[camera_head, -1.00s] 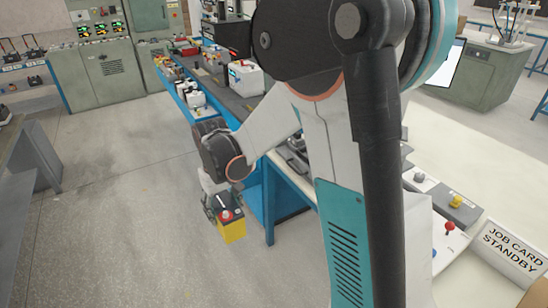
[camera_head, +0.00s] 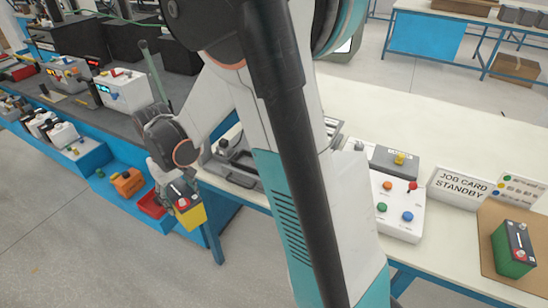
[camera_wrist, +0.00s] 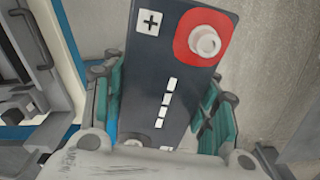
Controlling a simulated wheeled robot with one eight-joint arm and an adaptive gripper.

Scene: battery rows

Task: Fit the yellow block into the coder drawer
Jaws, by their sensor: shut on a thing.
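My gripper (camera_head: 172,193) is shut on the yellow block (camera_head: 192,217), which has a dark top and a red terminal. It holds the block in the air, tilted, in front of the blue bench edge. In the wrist view the block's dark top (camera_wrist: 160,75) sits between the two teal finger pads, showing a plus mark, a red ring and white bars. A grey device with an open tray-like part (camera_head: 235,165) lies on the white bench top, partly hidden behind my arm. I cannot tell for certain whether this is the coder drawer.
A white button box (camera_head: 397,205) stands right of my arm, with a "JOB CARD STANDBY" sign (camera_head: 461,187) beyond it. A green block (camera_head: 513,249) rests on a brown board at the right.

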